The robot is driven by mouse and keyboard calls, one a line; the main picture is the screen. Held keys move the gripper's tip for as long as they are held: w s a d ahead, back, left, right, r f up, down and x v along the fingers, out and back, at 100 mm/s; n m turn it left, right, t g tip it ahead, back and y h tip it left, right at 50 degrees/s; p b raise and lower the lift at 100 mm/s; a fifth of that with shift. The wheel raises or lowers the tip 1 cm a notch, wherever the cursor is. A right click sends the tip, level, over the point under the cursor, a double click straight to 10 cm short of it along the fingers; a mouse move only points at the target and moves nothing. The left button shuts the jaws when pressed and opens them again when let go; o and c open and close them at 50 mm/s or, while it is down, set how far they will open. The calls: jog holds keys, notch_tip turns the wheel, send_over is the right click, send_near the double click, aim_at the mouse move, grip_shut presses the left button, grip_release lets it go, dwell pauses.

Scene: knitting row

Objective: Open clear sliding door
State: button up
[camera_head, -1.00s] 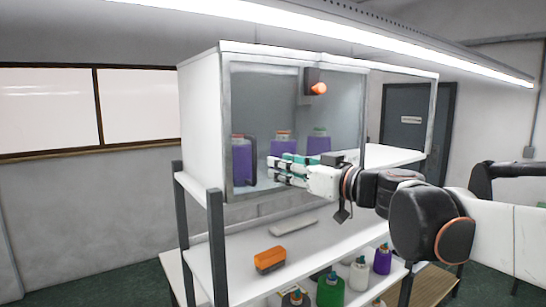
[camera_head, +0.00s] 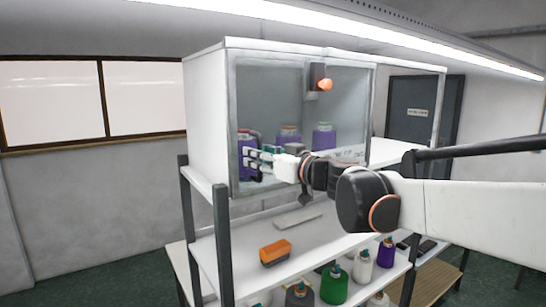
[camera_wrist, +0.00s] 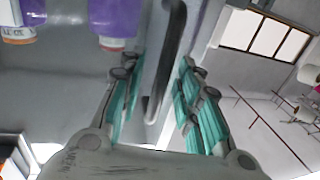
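The clear sliding door (camera_head: 345,105) has a grey frame and covers the left part of the white cabinet's front. A dark, upright loop handle (camera_wrist: 176,55) is near the door's left edge. My gripper (camera_head: 250,161) is at the lower left of the door, beside the handle, which it partly hides. In the wrist view, my gripper's green-padded fingers (camera_wrist: 157,85) are spread, with the handle and a grey frame strip between them. A gap shows between the fingers and the handle; I cannot tell whether any finger touches it.
Purple bottles (camera_head: 324,138) stand inside the cabinet, with an orange-tipped fixture (camera_head: 325,85) above. An orange box (camera_head: 275,252) and a flat pale object (camera_head: 298,220) lie on the shelf below. A green bottle (camera_head: 334,287) and other bottles stand lower. Open floor lies at left.

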grip_shut()
